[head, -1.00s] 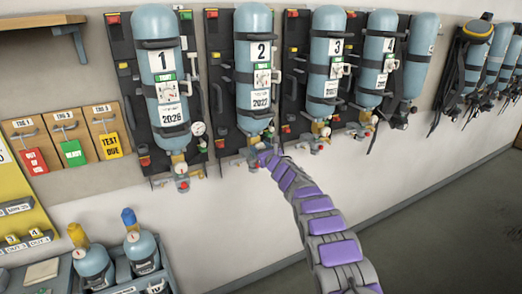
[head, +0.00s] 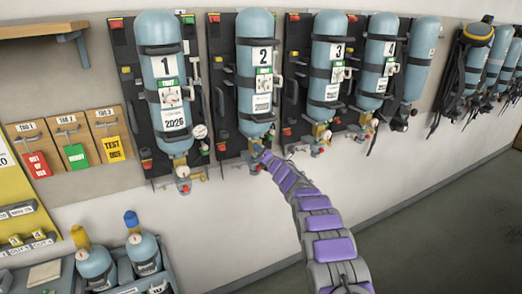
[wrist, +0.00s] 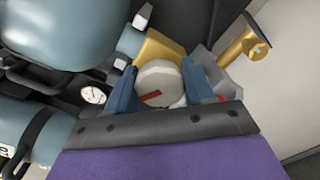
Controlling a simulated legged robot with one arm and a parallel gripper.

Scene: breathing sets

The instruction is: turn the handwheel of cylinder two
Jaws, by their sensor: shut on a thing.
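Cylinder two (head: 257,103) is pale blue, hangs upright on a dark backplate and bears a "2" label. My gripper (head: 266,157) is at the valve under its lower end, where the handwheel is too small and covered to make out. In the wrist view, the handwheel (wrist: 157,78) is a pale round knob with a red mark, in front of a brass valve body (wrist: 160,48). My gripper (wrist: 160,90) has one blue-grey finger on each side of the knob and is shut on it. The knob's lower edge is partly hidden.
Cylinder one (head: 164,85) hangs to the left and cylinder three (head: 327,70) to the right, both close by. In the wrist view, a small gauge (wrist: 93,95) and a brass fitting (wrist: 243,40) flank the valve.

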